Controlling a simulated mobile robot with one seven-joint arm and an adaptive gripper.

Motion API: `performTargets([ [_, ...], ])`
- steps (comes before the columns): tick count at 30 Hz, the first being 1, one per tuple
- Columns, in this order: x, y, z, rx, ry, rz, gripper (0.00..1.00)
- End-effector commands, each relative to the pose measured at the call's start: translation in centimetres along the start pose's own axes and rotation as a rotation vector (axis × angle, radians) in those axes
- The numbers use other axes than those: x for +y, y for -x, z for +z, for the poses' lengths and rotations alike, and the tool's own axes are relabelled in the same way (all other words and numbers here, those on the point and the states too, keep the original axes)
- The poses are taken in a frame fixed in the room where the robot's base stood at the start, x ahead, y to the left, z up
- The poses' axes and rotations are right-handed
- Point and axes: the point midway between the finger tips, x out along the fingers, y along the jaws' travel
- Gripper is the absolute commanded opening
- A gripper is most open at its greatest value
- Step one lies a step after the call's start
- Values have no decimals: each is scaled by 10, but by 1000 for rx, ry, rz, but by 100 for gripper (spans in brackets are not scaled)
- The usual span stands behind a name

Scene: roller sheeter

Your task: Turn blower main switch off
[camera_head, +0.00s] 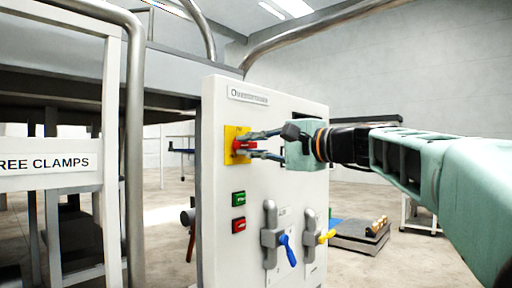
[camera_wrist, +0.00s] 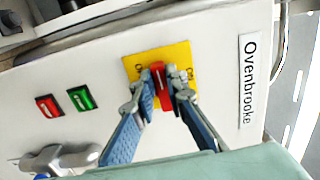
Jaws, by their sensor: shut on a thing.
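The main switch is a red rotary handle (camera_wrist: 161,86) on a yellow square plate (camera_wrist: 178,55), set in the upper part of a white control panel. In the head view the red handle (camera_head: 243,146) and yellow plate (camera_head: 231,155) sit at the panel's upper left. My gripper (camera_head: 249,146) reaches in from the right, its two fingers shut on the red handle, one on each side. The fingertips also show around the handle in the wrist view (camera_wrist: 162,82).
Below the switch are a green button (camera_head: 238,199) and a red button (camera_head: 238,225). Lower right are a blue-handled lever (camera_head: 287,249) and a yellow-handled lever (camera_head: 326,237). A metal rail post (camera_head: 134,150) stands left. A low pallet (camera_head: 361,240) sits on the floor behind.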

Motion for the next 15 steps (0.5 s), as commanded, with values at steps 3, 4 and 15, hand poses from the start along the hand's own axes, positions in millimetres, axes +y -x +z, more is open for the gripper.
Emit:
performTargets([
  [3,1,0,0,0,3,2,0],
  [4,1,0,0,0,3,3,14],
  [15,0,0,0,0,1,1,30],
])
